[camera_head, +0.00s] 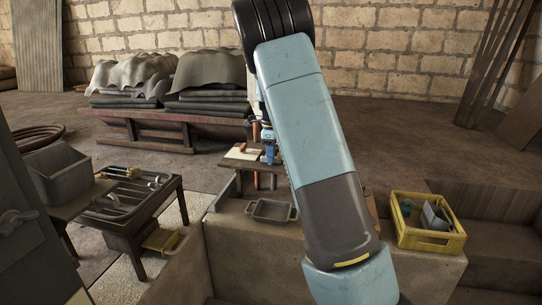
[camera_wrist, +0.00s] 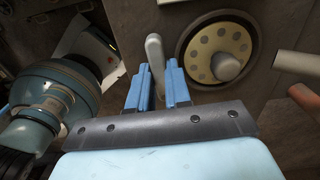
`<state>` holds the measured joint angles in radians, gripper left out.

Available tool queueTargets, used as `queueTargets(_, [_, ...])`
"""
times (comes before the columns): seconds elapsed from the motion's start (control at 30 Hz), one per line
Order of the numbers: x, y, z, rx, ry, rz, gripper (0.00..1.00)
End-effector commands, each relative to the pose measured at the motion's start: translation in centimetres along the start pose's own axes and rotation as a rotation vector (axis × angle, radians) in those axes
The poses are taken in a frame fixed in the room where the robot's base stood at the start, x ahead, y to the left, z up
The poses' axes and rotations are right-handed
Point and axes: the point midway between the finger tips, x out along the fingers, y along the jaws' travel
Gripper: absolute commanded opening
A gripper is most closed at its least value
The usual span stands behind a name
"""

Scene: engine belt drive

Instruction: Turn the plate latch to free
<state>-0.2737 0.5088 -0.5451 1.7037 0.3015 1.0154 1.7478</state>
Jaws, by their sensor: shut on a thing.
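In the wrist view the plate latch is a pale upright lever (camera_wrist: 154,55) in front of a brownish-grey plate (camera_wrist: 188,17). My gripper (camera_wrist: 160,75) has its two blue fingers on either side of the lever and is shut on it. The lever's lower end is between the fingers and partly hidden. I cannot make out the latch there.
A pale rod (camera_wrist: 298,63) and a reddish rod end (camera_wrist: 303,96) stick in from the right in the wrist view. In the head view a grey tray (camera_head: 271,219) lies before the stand, a yellow crate (camera_head: 429,240) at right, and a tool table (camera_head: 125,222) at left.

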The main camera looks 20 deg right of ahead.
Motion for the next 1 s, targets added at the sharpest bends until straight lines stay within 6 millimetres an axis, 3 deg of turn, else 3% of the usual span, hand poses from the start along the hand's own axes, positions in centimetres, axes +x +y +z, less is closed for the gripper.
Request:
queueTargets(0.63, [-0.26,-0.18,0.26,0.052,-0.005,-0.008,0.00])
queueTargets(0.67, [-0.26,-0.18,0.26,0.052,-0.006,-0.008,0.19])
queueTargets(0.9, [-0.15,-0.10,0.14,0.052,-0.003,-0.005,0.42])
queueTargets(1.0, [-0.11,-0.08,0.11,0.052,-0.002,-0.004,0.44])
